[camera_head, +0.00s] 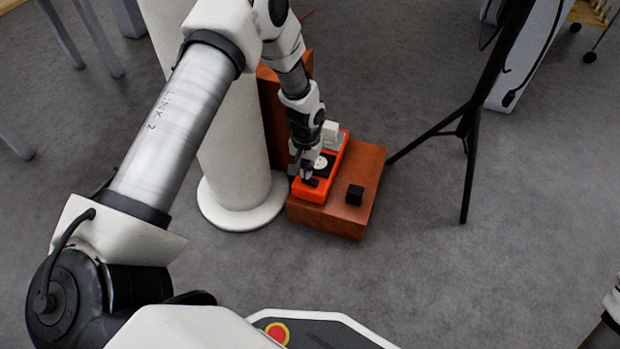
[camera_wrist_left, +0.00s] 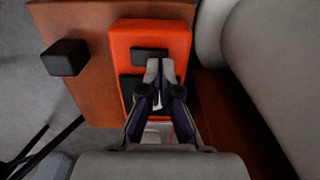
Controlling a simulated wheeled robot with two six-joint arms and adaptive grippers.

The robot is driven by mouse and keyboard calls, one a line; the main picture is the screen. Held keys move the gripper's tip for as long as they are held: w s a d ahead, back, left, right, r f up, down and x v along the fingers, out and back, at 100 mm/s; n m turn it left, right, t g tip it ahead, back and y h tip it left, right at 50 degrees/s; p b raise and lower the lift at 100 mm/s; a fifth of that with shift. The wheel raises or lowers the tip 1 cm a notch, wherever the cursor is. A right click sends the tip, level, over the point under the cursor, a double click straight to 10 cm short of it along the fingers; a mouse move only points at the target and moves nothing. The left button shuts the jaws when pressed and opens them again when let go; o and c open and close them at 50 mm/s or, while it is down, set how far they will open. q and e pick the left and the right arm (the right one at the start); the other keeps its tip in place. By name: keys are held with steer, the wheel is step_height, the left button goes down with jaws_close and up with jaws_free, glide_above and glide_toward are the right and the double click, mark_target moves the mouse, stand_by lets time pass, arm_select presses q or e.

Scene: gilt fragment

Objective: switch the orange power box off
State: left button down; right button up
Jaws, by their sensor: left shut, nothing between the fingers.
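The orange power box (camera_head: 312,192) lies on a brown wooden stand (camera_head: 331,218). It also shows in the left wrist view (camera_wrist_left: 178,34), with a dark rectangular switch (camera_wrist_left: 149,55) near its far end. My left gripper (camera_head: 306,178) is over the box, pointing down. In the left wrist view its fingertips (camera_wrist_left: 160,66) are together and empty, close beside the dark switch; I cannot tell whether they touch it. The fingers hide part of the box's middle. My right gripper is not in view.
A small black block (camera_head: 354,194) sits on the stand right of the box. A white column (camera_head: 233,165) stands close on the left. A black tripod (camera_head: 466,125) stands to the right. The grey floor (camera_head: 430,270) in front is clear.

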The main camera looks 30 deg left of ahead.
arm_select(q)
steer(key=shift+f+b, duration=0.3)
steer(key=shift+f, duration=0.55)
stand_by(0.3)
step_height(320, 180, up, 7)
steer(key=p, duration=0.8)
steer(key=shift+r, duration=0.15)
